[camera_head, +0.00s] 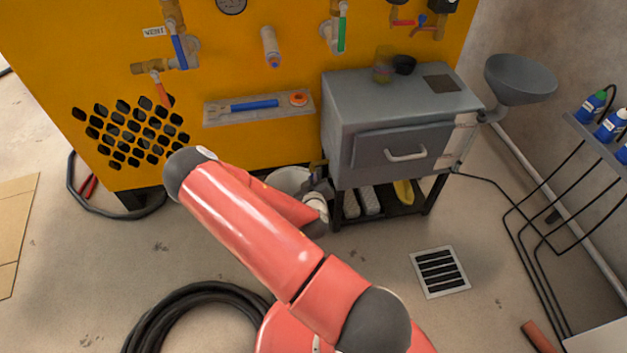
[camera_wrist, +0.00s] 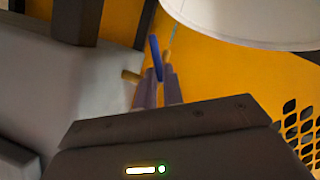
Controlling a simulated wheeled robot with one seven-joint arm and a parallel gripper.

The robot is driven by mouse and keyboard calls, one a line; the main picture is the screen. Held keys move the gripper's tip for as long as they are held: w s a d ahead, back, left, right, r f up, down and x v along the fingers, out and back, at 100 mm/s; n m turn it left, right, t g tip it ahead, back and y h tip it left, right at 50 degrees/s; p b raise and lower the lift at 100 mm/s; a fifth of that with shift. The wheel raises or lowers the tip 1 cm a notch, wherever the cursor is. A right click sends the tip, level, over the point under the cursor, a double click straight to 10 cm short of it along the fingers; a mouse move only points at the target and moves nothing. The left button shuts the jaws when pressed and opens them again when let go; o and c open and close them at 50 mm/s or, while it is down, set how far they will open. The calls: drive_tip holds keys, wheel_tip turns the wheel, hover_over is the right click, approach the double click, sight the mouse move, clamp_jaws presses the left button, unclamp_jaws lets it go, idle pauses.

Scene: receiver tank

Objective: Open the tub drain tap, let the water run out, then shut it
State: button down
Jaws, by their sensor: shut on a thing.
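In the wrist view my gripper (camera_wrist: 159,77) has its two fingers shut on a blue tap lever (camera_wrist: 155,57). A brass fitting (camera_wrist: 130,76) sticks out beside the fingers. A white round tub (camera_wrist: 255,18) fills the top right of that view. A thin pale blue line, looking like a water stream, runs between the tap and the tub. In the head view the white tub (camera_head: 287,178) stands on the floor below the yellow panel, partly hidden by my red arm. The gripper is mostly hidden there, and the water level cannot be seen.
The yellow panel (camera_head: 90,60) has a vent valve with a blue lever (camera_head: 179,50). A grey cabinet (camera_head: 345,110) stands right of the tub, with shoes below. A coiled black hose (camera_head: 180,310) and a floor grate (camera_head: 439,270) lie in front.

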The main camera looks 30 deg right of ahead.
idle(0.4)
drive_tip(key=c, duration=1.5)
unclamp_jaws()
drive_tip(key=shift+v, duration=3.85)
